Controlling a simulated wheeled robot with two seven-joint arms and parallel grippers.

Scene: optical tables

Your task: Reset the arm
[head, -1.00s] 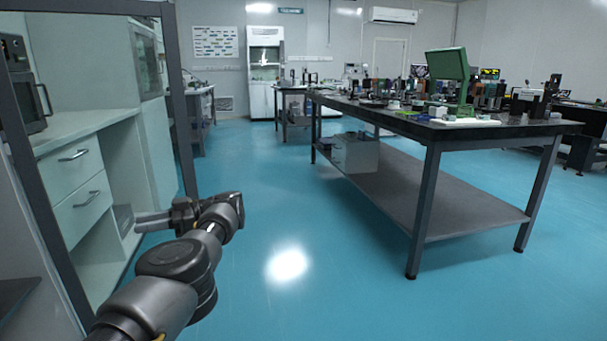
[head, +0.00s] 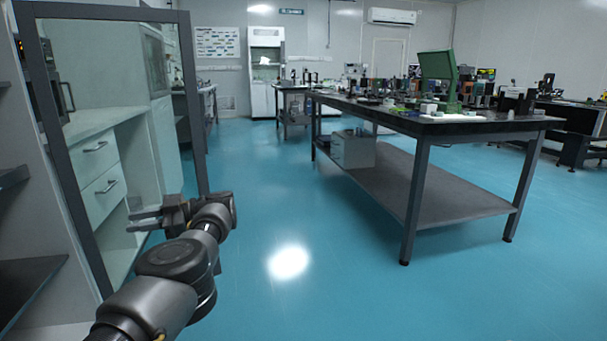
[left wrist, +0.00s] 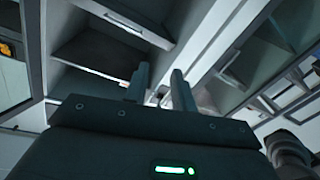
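My left gripper (head: 132,221) is at the lower left of the head view, at the end of my outstretched arm. It points left toward the dark-framed cabinet opening. In the left wrist view its two fingers (left wrist: 160,78) stand apart with a clear gap and nothing between them. It is open and empty, and I see no contact with the cabinet, though the exact distance is hard to tell. My right arm and gripper are not in view.
A dark upright frame (head: 198,150) and white drawers (head: 101,195) stand close on the left, beside dark shelves (head: 30,285). A long black table (head: 480,128) with instruments stands right. The blue floor (head: 300,230) between is clear.

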